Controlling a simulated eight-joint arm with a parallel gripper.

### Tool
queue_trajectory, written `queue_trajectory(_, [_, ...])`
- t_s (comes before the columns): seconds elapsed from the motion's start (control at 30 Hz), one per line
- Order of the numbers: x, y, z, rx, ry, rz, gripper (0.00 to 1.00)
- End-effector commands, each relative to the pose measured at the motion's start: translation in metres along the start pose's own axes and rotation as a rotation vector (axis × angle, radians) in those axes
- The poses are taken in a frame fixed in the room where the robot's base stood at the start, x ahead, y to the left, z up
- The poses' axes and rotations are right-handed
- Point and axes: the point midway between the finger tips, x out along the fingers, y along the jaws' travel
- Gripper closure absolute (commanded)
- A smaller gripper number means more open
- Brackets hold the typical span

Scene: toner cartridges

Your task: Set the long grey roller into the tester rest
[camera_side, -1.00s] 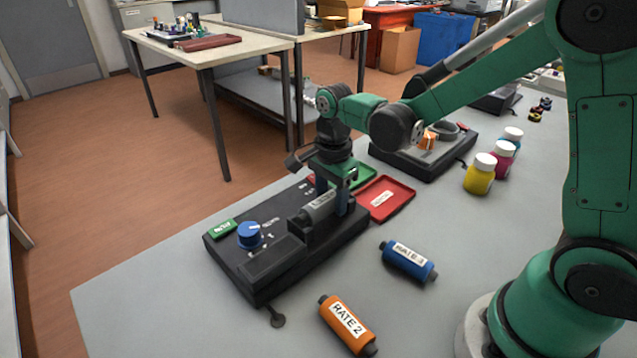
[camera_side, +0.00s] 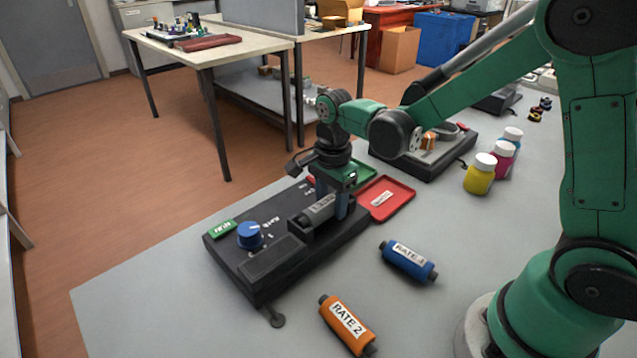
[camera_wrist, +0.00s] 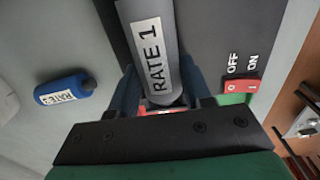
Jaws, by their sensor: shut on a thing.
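The long grey roller (camera_side: 319,210) carries a white label; the label reads RATE 1 in the wrist view (camera_wrist: 157,58). My gripper (camera_side: 334,200) points down over the black tester (camera_side: 262,263) and is shut on the roller. In the wrist view my gripper's two blue fingers (camera_wrist: 157,92) stand on either side of the roller. The roller lies level at the tester's rest (camera_side: 298,228), low down in it or just over it; the fingers and the roller hide the contact.
A blue roller (camera_side: 408,261) and an orange roller (camera_side: 347,325) lie on the grey table in front. A red tray (camera_side: 389,199) and a green tray (camera_side: 362,173) stand behind the tester. A blue knob (camera_side: 249,235) rises from the tester's left. Three bottles stand farther back right.

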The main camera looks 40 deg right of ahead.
Motion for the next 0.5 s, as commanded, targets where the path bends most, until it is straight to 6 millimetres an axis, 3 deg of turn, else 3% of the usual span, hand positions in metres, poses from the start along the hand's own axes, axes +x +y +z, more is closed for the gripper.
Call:
queue_trajectory(0.2, [0.0, 0.0, 0.0, 0.0, 0.0, 0.0, 1.0])
queue_trajectory(0.23, [0.0, 0.0, 0.0, 0.0, 0.0, 0.0, 0.48])
queue_trajectory(0.3, [0.0, 0.0, 0.0, 0.0, 0.0, 0.0, 0.28])
queue_trajectory(0.33, [0.0, 0.0, 0.0, 0.0, 0.0, 0.0, 0.2])
queue_trajectory(0.5, [0.0, 0.0, 0.0, 0.0, 0.0, 0.0, 0.2])
